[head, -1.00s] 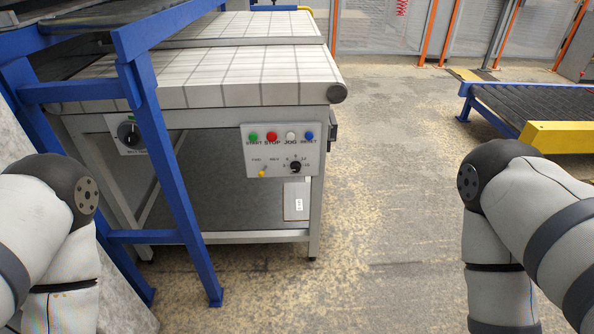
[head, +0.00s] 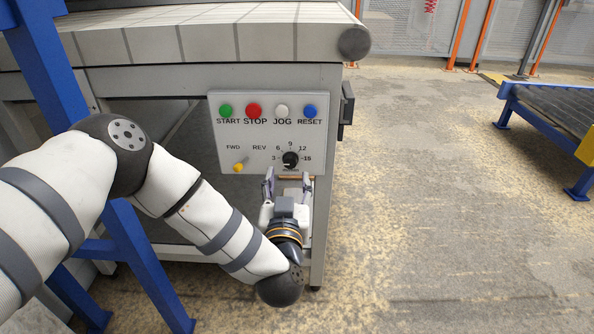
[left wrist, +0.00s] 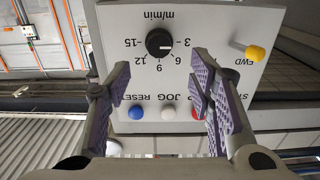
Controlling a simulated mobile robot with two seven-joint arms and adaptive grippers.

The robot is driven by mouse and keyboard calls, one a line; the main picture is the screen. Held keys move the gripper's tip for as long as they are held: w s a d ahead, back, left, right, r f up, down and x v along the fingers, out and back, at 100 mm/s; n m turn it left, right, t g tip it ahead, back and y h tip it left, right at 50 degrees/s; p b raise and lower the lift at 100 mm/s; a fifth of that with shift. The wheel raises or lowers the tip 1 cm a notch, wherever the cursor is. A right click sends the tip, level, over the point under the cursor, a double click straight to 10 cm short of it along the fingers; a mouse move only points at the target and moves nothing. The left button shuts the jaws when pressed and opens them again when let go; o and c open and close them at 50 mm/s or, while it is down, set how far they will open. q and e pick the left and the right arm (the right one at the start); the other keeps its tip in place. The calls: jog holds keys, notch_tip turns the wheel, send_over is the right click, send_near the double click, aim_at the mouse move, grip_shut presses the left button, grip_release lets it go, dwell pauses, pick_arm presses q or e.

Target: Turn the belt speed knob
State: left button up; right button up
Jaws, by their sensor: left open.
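The belt speed knob (head: 290,159) is a small black dial at the lower right of the light grey control panel (head: 225,180). A scale from 3 to 15 surrounds it. My left gripper (head: 287,183) is open, just below and in front of the knob, fingers pointing up toward the panel. In the left wrist view the panel appears upside down. There the knob (left wrist: 159,42) lies beyond and between the open fingertips (left wrist: 160,70), with nothing between the pads. My right gripper is out of view.
Green START (head: 225,111), red STOP (head: 254,111), white JOG (head: 282,111) and blue RESET (head: 310,111) buttons line the panel's top. A yellow-tipped FWD/REV switch (head: 239,167) is left of the knob. A blue frame post (head: 150,270) stands at left.

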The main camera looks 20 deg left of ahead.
aim_at(290, 162)
pick_arm(q)
jog(key=x, duration=0.1)
jog(key=b+x, duration=0.1)
jog(key=x, duration=0.3)
jog(key=shift+w+f, duration=0.15)
jog(key=shift+f, duration=0.1)
jog(key=shift+w+a+r, duration=0.15)
jog(key=shift+w, duration=0.35)
jog(key=c, duration=1.1)
jog(key=shift+c, duration=0.2)
